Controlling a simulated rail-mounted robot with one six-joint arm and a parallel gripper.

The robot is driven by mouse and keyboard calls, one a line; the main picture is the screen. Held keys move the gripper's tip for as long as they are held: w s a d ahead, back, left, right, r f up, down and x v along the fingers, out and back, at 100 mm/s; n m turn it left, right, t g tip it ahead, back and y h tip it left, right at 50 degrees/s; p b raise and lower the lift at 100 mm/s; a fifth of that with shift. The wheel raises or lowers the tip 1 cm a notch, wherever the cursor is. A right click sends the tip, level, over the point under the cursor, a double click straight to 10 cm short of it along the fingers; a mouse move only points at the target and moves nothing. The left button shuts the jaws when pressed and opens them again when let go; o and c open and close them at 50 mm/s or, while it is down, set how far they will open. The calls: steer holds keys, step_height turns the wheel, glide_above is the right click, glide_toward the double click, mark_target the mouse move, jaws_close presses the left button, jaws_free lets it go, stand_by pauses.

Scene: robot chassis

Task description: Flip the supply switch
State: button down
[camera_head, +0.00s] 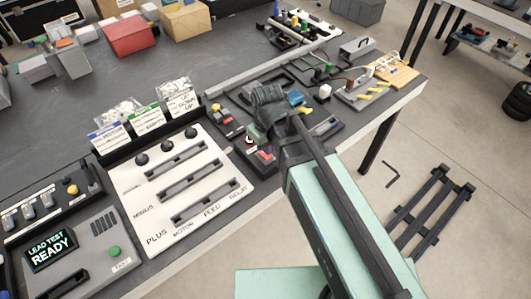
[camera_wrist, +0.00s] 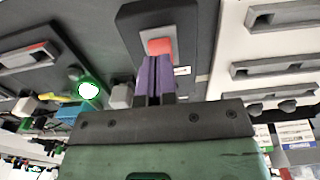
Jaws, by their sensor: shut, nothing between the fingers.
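In the wrist view, a red rocker switch (camera_wrist: 160,46) sits on a grey block on a dark plate, at the top centre. My gripper (camera_wrist: 155,66) is shut, its two purple fingers side by side with nothing between them. The fingertips are at the red switch's lower edge in the picture; I cannot tell whether they touch it. A round lamp (camera_wrist: 88,89) glows green to the left of the fingers. In the head view, my dark wrist (camera_head: 268,103) is over the bench, and my fingers are largely hidden. Which way the rocker is tipped is unclear.
A white slotted panel (camera_head: 190,185) lies left of my arm, and a grey lead tester (camera_head: 85,250) reading "LEAD TEST READY" is farther left. Boards with coloured parts (camera_head: 365,85) lie to the right. The bench's front edge runs beneath my arm.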

steer(key=shift+f+b, duration=1.15)
steer(key=shift+f, duration=0.05)
stand_by(0.3)
steer(key=shift+r, duration=0.1)
step_height(320, 180, up, 7)
steer(key=p, duration=0.7)
steer(key=shift+r, duration=0.1)
steer(key=shift+m, duration=0.3)
steer(key=s+d+m, duration=0.3)
steer(key=d+m, duration=0.3)
steer(key=d, duration=0.8)
steer(key=shift+m, duration=0.3)
